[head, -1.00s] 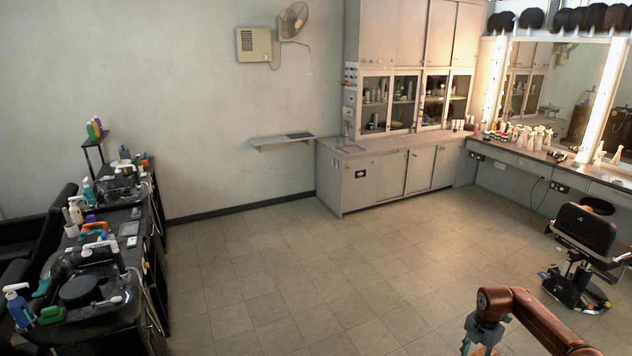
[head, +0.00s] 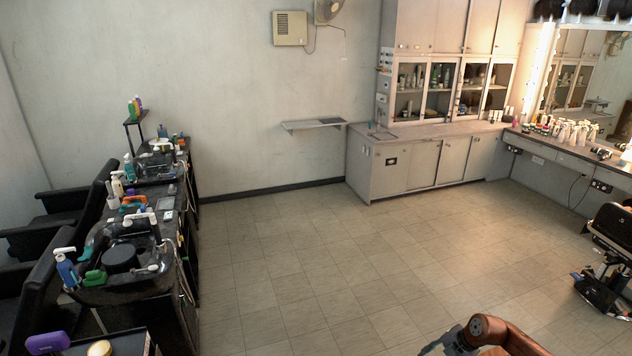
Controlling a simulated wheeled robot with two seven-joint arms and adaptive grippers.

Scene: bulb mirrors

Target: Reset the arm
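In the head view, my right arm (head: 497,333) comes in at the bottom right as a reddish-brown bent link with a dark round joint. Only its upper part shows, with a grey part beside it at the bottom edge. The fingertips of my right gripper are below the picture, so I cannot see them or anything they may hold. My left arm and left gripper are not in the picture.
Black wash stations (head: 124,255) with bottles line the left, beside black chairs (head: 62,262). Grey cabinets (head: 432,165) stand at the back. A lit mirror counter (head: 570,154) and a black salon chair (head: 608,262) are at right. The tiled floor (head: 320,265) between is clear.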

